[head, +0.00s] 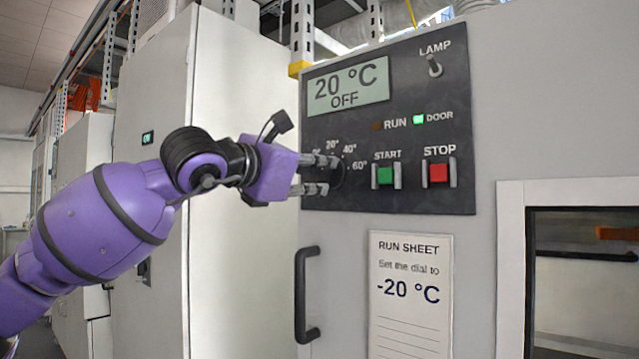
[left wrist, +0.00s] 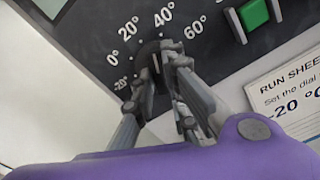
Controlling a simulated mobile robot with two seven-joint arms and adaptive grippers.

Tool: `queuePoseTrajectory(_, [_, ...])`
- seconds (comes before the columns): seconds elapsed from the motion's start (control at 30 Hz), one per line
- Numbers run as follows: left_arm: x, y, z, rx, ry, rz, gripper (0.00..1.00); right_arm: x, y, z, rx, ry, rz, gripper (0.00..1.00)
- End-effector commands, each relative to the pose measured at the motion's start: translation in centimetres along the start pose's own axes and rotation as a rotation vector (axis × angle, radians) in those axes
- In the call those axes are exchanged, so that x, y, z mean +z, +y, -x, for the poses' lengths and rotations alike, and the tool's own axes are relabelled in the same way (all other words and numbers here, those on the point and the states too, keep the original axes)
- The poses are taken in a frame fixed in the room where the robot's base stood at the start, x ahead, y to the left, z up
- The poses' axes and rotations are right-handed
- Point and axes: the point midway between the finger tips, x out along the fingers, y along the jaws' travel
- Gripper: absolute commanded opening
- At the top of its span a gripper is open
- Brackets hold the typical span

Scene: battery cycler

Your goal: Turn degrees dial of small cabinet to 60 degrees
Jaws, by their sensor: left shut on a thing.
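The dark degrees dial (head: 339,172) is on the black control panel (head: 400,110), inside a ring of marks; 20°, 40° and 60° are readable in the head view. In the left wrist view the dial (left wrist: 148,60) has marks from -20° to 60° around it. My left gripper (head: 326,175) reaches in from the left and is shut on the dial. Its fingers (left wrist: 158,80) cover part of the knob, and I cannot tell exactly where its pointer stands. The display (head: 347,86) reads 20 °C OFF. My right gripper is not in view.
Right of the dial are a green START button (head: 386,175), a red STOP button (head: 439,172) and a LAMP switch (head: 434,66). Below are a door handle (head: 305,295) and a run sheet (head: 410,295) reading -20 °C. A window (head: 585,280) is at right.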

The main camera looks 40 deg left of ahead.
Motion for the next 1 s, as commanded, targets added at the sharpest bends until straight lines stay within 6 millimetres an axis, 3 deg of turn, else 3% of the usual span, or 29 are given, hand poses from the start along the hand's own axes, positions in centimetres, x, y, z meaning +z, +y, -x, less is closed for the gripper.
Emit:
queuePoseTrajectory(0.5, [-0.1,0.0,-0.1,0.000,0.001,-0.490,0.00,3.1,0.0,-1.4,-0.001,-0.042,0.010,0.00])
queuePoseTrajectory(1.0, [0.1,0.2,0.0,0.000,0.000,-0.867,0.00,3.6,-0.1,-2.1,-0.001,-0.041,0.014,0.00])
